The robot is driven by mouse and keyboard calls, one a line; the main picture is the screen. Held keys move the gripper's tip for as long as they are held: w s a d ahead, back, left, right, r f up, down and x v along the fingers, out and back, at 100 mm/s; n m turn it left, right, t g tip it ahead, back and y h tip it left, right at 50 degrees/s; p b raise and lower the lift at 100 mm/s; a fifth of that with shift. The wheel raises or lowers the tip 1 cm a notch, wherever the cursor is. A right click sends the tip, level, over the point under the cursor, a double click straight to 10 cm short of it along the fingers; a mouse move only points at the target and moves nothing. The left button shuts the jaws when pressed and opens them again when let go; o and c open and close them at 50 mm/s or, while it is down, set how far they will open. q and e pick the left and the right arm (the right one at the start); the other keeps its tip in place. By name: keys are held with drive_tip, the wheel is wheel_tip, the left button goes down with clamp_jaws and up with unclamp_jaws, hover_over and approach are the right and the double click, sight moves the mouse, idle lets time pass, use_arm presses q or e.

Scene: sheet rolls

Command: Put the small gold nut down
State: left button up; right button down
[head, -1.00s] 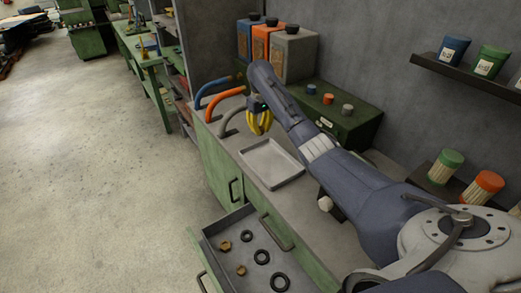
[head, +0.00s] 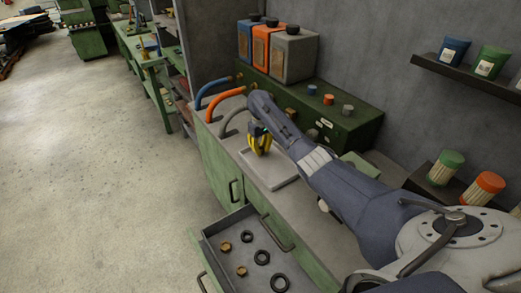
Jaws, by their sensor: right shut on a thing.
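My right gripper (head: 259,150) has yellow fingers that point down over the flat grey tray (head: 281,184) on the counter. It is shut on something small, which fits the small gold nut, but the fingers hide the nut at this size. The fingertips are low over the far part of the tray; I cannot tell whether they touch it. My left gripper is not in view.
An open drawer (head: 211,252) below the counter holds brown-gold nuts (head: 225,247) and black rings (head: 262,257). Blue, orange and grey curved pipes (head: 226,104) stand left of the tray. A green cabinet (head: 352,128) with small coloured caps stands behind.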

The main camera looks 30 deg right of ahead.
sight(260, 148)
drive_tip(key=shift+f, duration=0.15)
drive_tip(key=c, duration=1.4)
unclamp_jaws()
drive_tip(key=shift+o, duration=0.2)
wheel_tip(260, 148, up, 12)
